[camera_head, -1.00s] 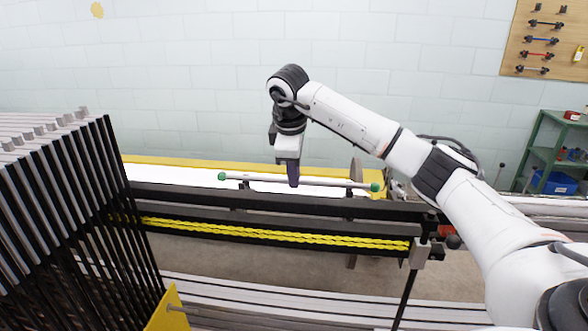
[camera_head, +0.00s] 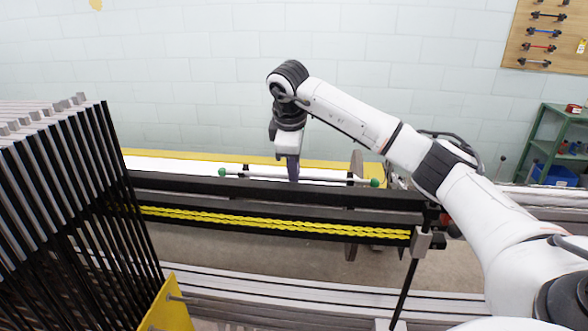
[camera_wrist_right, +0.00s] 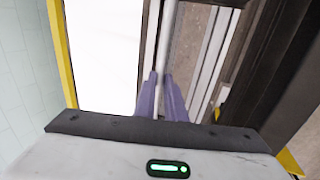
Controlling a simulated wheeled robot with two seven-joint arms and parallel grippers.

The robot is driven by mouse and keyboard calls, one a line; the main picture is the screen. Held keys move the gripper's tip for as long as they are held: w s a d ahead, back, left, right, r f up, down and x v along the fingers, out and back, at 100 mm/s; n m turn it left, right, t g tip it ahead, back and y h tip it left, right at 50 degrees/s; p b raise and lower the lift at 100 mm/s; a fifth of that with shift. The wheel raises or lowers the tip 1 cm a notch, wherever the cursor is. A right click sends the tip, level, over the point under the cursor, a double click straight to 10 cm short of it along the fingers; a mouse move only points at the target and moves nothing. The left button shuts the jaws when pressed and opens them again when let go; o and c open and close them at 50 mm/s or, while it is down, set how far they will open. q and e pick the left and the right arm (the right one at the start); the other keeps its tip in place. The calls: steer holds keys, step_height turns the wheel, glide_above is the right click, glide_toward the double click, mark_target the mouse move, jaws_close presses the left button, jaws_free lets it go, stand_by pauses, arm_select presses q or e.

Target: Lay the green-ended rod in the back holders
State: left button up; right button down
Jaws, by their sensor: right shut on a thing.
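The green-ended rod (camera_head: 258,175) is a thin grey rod with a green ball at each end. It lies nearly level behind the black beam in the head view. My right gripper (camera_head: 293,176) reaches down onto its middle from above. In the right wrist view its purple fingers (camera_wrist_right: 161,95) are closed around the grey rod (camera_wrist_right: 166,45). The back holders (camera_head: 350,178) show as small dark uprights behind the beam, close to the rod near each end. I cannot tell whether the rod touches them. My left gripper is not in view.
A black beam (camera_head: 230,187) with yellow twisted cords (camera_head: 270,223) crosses in front of the rod. A rack of black and grey bars (camera_head: 85,190) stands on the left. A green shelf (camera_head: 548,150) and a tool board (camera_head: 540,35) are at the right.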

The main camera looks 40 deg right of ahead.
steer(key=shift+f, duration=0.25)
steer(key=c, duration=1.7)
jaws_free()
steer(key=shift+c, duration=0.2)
steer(key=v, duration=1)
steer(key=shift+r, duration=0.2)
